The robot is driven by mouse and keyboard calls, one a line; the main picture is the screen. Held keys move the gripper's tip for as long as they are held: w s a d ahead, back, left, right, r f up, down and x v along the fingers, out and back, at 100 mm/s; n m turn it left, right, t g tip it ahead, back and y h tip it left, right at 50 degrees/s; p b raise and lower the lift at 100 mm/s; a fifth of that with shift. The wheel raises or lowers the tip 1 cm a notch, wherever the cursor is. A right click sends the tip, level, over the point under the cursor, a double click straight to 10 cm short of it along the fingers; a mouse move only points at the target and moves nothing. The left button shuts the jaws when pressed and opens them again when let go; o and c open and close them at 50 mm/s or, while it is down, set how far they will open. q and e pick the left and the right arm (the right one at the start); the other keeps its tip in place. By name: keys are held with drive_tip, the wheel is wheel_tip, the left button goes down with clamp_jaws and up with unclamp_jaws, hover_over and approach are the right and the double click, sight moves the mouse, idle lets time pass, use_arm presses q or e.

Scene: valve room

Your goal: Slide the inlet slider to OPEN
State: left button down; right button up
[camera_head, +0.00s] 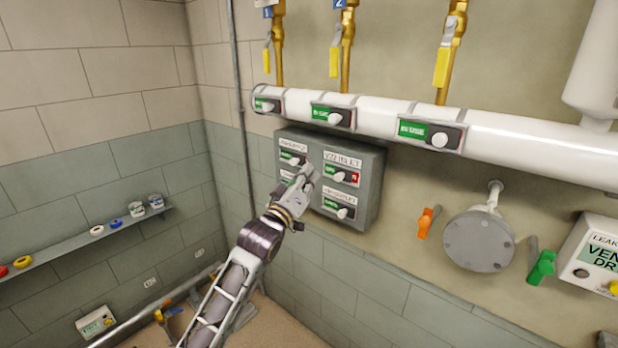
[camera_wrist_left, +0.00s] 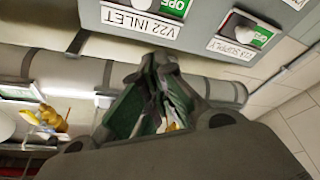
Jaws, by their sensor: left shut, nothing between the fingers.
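The inlet slider (camera_head: 340,177) is at the upper right of the grey panel (camera_head: 367,207), under a white label reading V22 INLET. Its white knob sits near the middle of the track, with green to its left and a bit of red to its right. In the left wrist view the V22 INLET label (camera_wrist_left: 140,22) and part of its green plate (camera_wrist_left: 176,7) show at the top; the knob is not clearly seen. My left gripper (camera_head: 306,176) is shut and empty in front of the panel, just left of the inlet knob. Contact cannot be told. My right gripper is not in view.
Other sliders surround it on the panel: one at upper left (camera_head: 294,160), one below (camera_head: 343,212); my gripper partly hides the lower left one. A white pipe (camera_head: 380,117) with several sliders runs above. An orange handle (camera_head: 426,221) and round flange (camera_head: 478,241) are to the right.

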sight(336, 172)
use_arm(q)
drive_tip(key=shift+p+x, duration=0.8)
drive_tip(key=shift+x, duration=3.4)
drive_tip(key=shift+s+d+f+p, duration=0.1)
drive_tip(key=shift+s+d+f, duration=0.15)
drive_tip(key=shift+f, duration=0.3)
drive_tip(key=shift+s+d+f+p, duration=0.2)
drive_tip(key=shift+d+f, duration=0.15)
drive_tip(key=shift+f, duration=0.2)
drive_tip(key=shift+s+d+f+p, duration=0.1)
drive_tip(key=shift+s+d+f, duration=0.15)
drive_tip(key=shift+f, duration=0.3)
drive_tip(key=shift+d, duration=0.1)
drive_tip(key=shift+s+d, duration=0.75)
drive_tip(key=shift+d, duration=0.3)
